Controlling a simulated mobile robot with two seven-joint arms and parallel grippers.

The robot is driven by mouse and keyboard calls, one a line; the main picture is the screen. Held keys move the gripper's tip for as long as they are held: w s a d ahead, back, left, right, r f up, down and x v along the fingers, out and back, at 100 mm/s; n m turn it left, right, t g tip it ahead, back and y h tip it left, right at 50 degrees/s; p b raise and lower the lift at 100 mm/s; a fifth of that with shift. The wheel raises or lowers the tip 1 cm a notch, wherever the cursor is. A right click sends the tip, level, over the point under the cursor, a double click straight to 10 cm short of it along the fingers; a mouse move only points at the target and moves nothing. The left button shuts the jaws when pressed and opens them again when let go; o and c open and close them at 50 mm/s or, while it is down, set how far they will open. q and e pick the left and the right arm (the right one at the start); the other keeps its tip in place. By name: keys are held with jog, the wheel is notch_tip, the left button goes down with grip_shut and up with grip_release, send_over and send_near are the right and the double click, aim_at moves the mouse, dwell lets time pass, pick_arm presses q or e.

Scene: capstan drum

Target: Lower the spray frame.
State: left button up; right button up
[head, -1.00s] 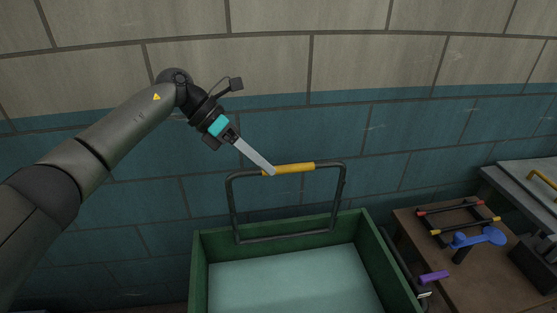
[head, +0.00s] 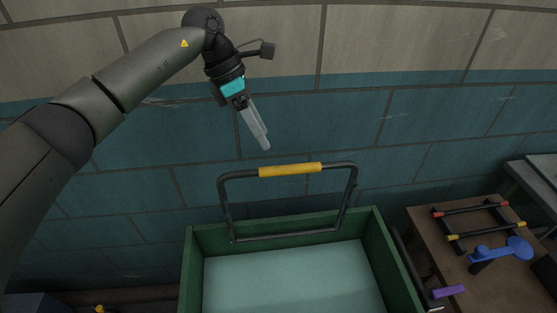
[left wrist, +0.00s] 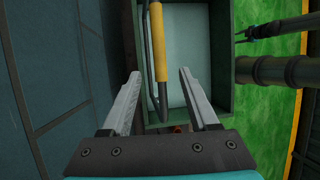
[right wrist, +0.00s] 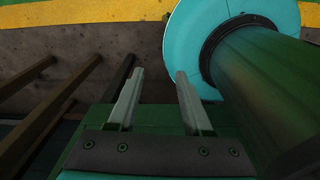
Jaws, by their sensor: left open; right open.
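The spray frame (head: 226,205) is a dark tube hoop with a yellow grip (head: 290,170) on its top bar. It stands raised, close to upright, at the back edge of a green trough (head: 192,270). My left gripper (head: 266,147) is open and empty, just above and left of the grip, apart from it. In the left wrist view, the yellow grip (left wrist: 159,45) shows beyond and between the open fingers (left wrist: 158,75). My right gripper (right wrist: 157,75) is open and empty in the right wrist view, near a green post with a teal disc.
A purple handle (head: 448,292) is beside the trough. A tiled wall (head: 400,120) stands behind.

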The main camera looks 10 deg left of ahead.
pick_arm(q)
jog(key=x, duration=0.9)
jog(key=shift+d+f, duration=0.1)
jog(key=shift+f, duration=0.05)
jog(key=shift+c, duration=0.4)
jog(key=shift+w, duration=0.1)
grip_shut()
dwell(0.5)
